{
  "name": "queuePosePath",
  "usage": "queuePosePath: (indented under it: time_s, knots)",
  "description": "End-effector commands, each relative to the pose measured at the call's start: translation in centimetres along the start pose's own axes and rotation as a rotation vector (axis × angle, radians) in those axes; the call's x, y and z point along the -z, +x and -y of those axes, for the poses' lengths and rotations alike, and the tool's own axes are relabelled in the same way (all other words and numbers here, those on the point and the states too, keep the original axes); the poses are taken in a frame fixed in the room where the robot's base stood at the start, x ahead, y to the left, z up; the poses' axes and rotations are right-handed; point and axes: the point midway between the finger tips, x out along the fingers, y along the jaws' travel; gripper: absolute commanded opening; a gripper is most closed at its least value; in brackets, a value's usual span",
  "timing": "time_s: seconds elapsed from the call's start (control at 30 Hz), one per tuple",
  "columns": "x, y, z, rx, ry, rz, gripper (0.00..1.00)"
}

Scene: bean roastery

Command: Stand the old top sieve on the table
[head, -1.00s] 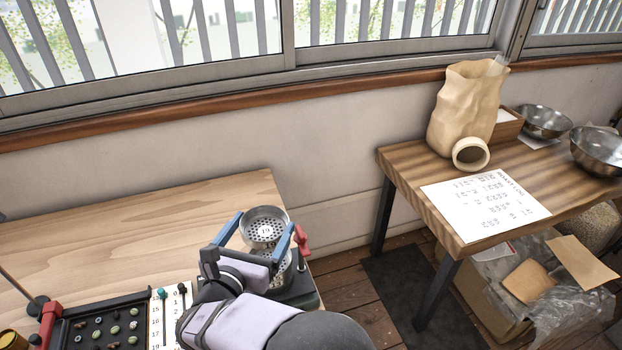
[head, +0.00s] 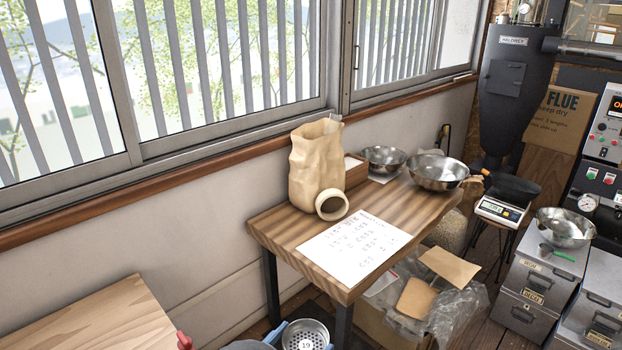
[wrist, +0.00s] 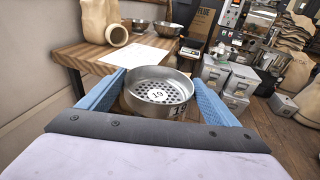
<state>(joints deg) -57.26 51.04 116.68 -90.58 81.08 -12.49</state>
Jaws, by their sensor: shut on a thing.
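The sieve is upright, roughly level and held in the air. In the head view the sieve (head: 306,333) shows at the bottom edge, partly cut off, in front of the striped wooden table (head: 270,228). That table also shows ahead in the wrist view (wrist: 88,58).
A pale wooden table (head: 85,318) is at lower left. A carton with plastic (head: 385,316) sits underneath.

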Motion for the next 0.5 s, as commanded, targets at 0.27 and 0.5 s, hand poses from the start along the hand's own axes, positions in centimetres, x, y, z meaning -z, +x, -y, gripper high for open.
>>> queuePosePath:
  time_s: [0.27, 0.5]
  knots:
    - [5.0, 4.5, 10.6, 0.226, 0.030, 0.001, 0.60]
    - [7.0, 5.5, 16.1, 0.344, 0.050, 0.000, 0.60]
